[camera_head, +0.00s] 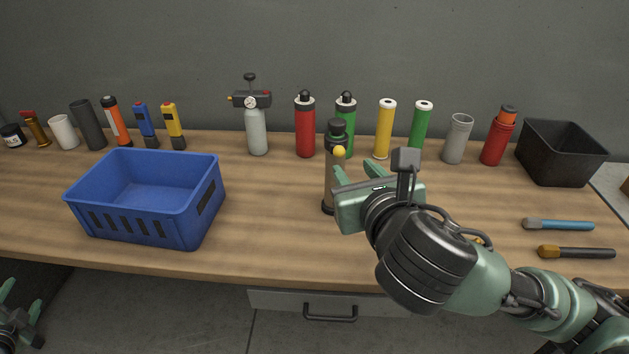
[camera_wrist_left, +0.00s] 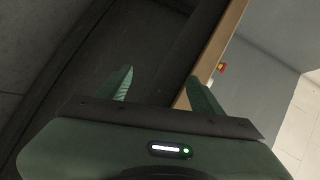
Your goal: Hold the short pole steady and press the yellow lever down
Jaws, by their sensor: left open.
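The short pole (camera_head: 329,180) stands upright on the workbench, a tan and dark cylinder with a black top. The yellow lever shows as a round yellow knob (camera_head: 339,152) near its top. My right gripper (camera_head: 357,170) is just right of the pole and nearer the camera, its two green fingers apart. Its near finger overlaps the pole in the picture; I cannot tell whether it touches. The gripper and wrist hide the pole's lower right side. My left gripper is low at the left edge, below the bench (camera_head: 20,308); the left wrist view shows its fingers open and empty (camera_wrist_left: 163,90).
A blue crate (camera_head: 150,228) stands on the bench (camera_head: 270,225) at the left. Bottles and tubes line the back, with a green bottle (camera_head: 346,115) close behind the pole. A black bin (camera_head: 562,165) and two brushes (camera_head: 560,225) are at the right. Bench between crate and pole is clear.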

